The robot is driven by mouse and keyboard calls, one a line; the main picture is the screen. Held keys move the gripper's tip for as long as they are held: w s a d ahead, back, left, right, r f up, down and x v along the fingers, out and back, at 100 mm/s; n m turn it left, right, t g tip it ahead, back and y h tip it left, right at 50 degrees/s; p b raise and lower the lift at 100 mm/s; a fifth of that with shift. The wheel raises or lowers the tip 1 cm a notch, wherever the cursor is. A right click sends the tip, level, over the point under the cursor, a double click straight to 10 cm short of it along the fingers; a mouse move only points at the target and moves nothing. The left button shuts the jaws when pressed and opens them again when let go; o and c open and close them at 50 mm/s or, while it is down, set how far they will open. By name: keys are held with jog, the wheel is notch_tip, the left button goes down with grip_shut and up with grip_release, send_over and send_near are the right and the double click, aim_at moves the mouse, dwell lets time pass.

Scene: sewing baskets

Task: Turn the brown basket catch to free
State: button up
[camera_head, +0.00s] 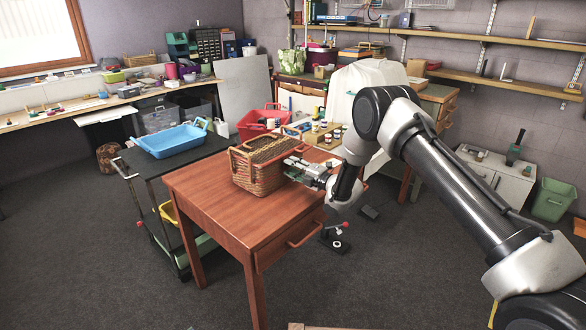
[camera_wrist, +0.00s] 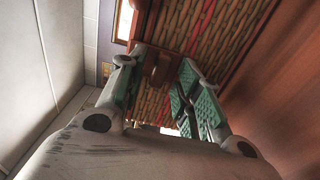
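My gripper (camera_head: 289,167) is at the basket's right side. In the wrist view my gripper (camera_wrist: 161,62) has its green-padded fingers spread, with the catch between the tips. I cannot tell whether either finger touches it.
The wooden table (camera_head: 215,205) has bare room left of and in front of the basket. A blue tub (camera_head: 170,141) sits on a dark cart to the left. A red basket (camera_head: 258,122) and several small jars (camera_head: 322,126) stand behind.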

jog(key=v, duration=1.2)
